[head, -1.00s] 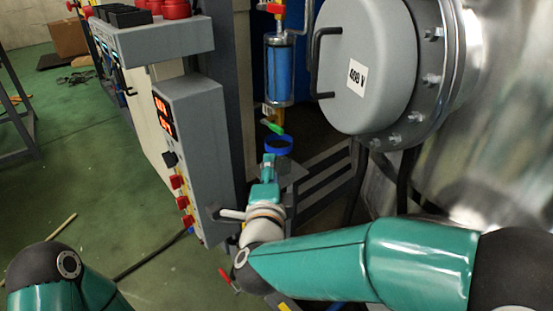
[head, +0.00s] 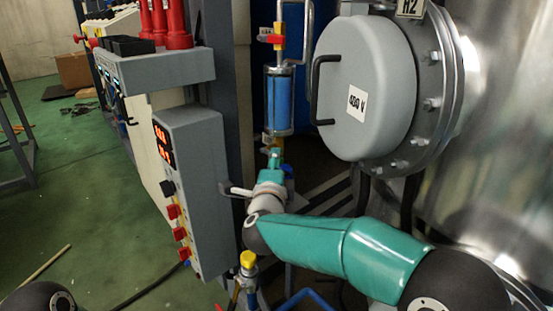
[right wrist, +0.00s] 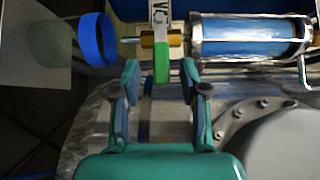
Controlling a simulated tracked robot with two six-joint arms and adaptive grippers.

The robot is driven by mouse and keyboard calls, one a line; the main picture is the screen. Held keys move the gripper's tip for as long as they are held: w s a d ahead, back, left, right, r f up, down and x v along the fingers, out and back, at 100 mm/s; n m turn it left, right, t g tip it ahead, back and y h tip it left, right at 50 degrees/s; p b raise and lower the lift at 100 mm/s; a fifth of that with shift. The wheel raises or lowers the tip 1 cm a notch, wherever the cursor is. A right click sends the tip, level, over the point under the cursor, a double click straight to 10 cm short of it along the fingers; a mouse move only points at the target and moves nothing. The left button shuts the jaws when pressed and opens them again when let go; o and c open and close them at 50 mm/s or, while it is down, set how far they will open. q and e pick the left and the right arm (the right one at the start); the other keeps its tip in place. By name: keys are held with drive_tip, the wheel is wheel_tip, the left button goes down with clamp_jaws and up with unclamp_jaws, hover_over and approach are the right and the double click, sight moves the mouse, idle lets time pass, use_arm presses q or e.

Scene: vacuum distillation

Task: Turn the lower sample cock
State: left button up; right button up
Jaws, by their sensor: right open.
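The lower sample cock has a green handle (right wrist: 162,62) on a brass fitting below the blue sample cylinder (head: 278,100). In the right wrist view, the cylinder (right wrist: 250,46) lies to the right of the handle. My right gripper (right wrist: 158,72) is open, with one finger on each side of the handle's free end. I cannot tell whether either finger touches it. In the head view, my right gripper (head: 275,158) is just under the cylinder and hides most of the cock. My left gripper is out of view.
A blue-rimmed vessel (right wrist: 98,40) is beside the cock. An upper cock with a red handle (head: 272,39) is above the cylinder. A grey control box (head: 195,190) stands to the left, and a grey round cover (head: 365,90) with a handle to the right.

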drive_tip(key=shift+w+d, duration=0.15)
drive_tip(key=shift+w, duration=0.6)
drive_tip(key=shift+w+d, duration=0.1)
drive_tip(key=shift+w, duration=0.65)
clamp_jaws()
